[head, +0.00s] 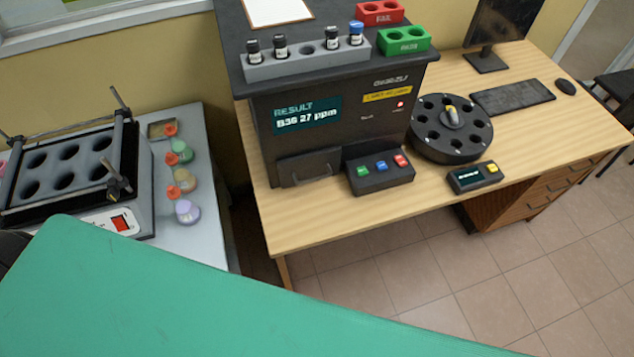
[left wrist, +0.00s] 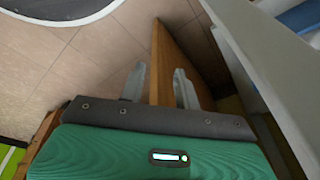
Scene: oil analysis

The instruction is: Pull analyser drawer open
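The analyser (head: 350,110) is a dark box on the wooden desk in the head view, with a screen reading "RESULT B36 27 ppm". Its drawer (head: 308,172) is at the lower left of the front face, with a bow handle (head: 312,166). The drawer front looks flush with the face. My left gripper (left wrist: 160,82) shows only in the left wrist view, its two fingers apart and empty. A wooden panel edge (left wrist: 172,55) appears between and beyond the fingers; its distance is unclear. The analyser drawer is not recognisable in that view. My right gripper is in neither view.
A button box (head: 380,174) stands right of the drawer, close to it. A round carousel (head: 450,135) and small display box (head: 473,178) are further right. A vial rack (head: 305,64) and red and green trays sit on the analyser. A grey bench (head: 205,235) stands left, across a gap.

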